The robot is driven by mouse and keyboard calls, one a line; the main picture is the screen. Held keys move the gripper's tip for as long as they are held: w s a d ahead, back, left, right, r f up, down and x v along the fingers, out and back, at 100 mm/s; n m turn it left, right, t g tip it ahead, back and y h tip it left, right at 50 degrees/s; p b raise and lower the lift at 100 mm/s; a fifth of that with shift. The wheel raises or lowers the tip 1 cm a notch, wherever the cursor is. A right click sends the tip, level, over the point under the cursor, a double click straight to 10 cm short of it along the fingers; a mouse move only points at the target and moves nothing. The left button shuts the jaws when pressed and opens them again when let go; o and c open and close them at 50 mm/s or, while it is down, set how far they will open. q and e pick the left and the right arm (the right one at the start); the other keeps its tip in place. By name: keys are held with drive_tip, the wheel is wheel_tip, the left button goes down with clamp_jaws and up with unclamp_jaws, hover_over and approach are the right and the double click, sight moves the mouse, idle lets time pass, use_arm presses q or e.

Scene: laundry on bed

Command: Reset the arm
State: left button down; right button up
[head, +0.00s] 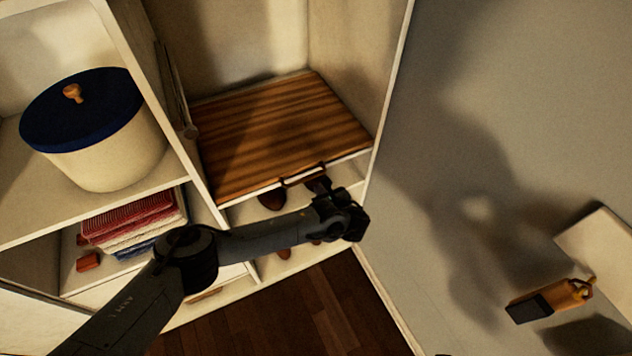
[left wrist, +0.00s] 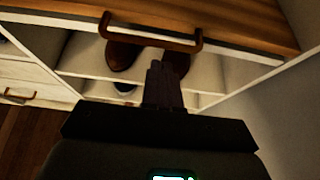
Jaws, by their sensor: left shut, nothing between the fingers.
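My left arm reaches in from the lower left in the head view. Its gripper (head: 318,186) is just below the front edge of a wooden board (head: 275,130) that has a brown handle (head: 303,175). In the left wrist view the gripper fingers (left wrist: 163,70) are together and empty, pointing toward brown shoes (left wrist: 122,52) on the shelf below the board. The handle (left wrist: 150,36) shows just beyond the fingertips, and I cannot tell whether they touch it. My right gripper is not in view.
A cream basket with a navy lid (head: 95,130) stands on the left shelf. Folded towels (head: 130,222) lie in the compartment beneath it. A grey wall (head: 500,120) bounds the right side. An orange object (head: 550,300) with a dark end is at the lower right.

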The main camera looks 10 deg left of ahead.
use_arm(q)
drive_tip(key=v, duration=1)
drive_tip(key=s+d+f+g+h, duration=0.15)
drive_tip(key=s+f+g, duration=0.25)
drive_tip(key=s+f, duration=1.2)
drive_tip(key=s+d+f+n+g+h, duration=0.1)
drive_tip(key=s+f+n+g+h, duration=0.15)
drive_tip(key=s, duration=0.65)
drive_tip(key=s+f+n+g+h, duration=0.1)
drive_tip(key=s+n+g+h, duration=0.2)
drive_tip(key=s, duration=0.6)
drive_tip(key=s+a+r+n+h, duration=0.1)
drive_tip(key=a+r+n, duration=0.2)
drive_tip(key=a+n, duration=0.3)
drive_tip(key=s+a+r+n, duration=0.2)
drive_tip(key=a+r+n, duration=0.1)
drive_tip(key=a+n, duration=0.3)
drive_tip(key=w+a+r+n+t, duration=0.4)
drive_tip(key=w+a+r+n, duration=0.25)
drive_tip(key=r+n, duration=0.2)
wheel_tip(320, 180, up, 15)
drive_tip(key=p, duration=1.4)
drive_tip(key=shift+s+f, duration=0.2)
drive_tip(key=shift+s, duration=0.15)
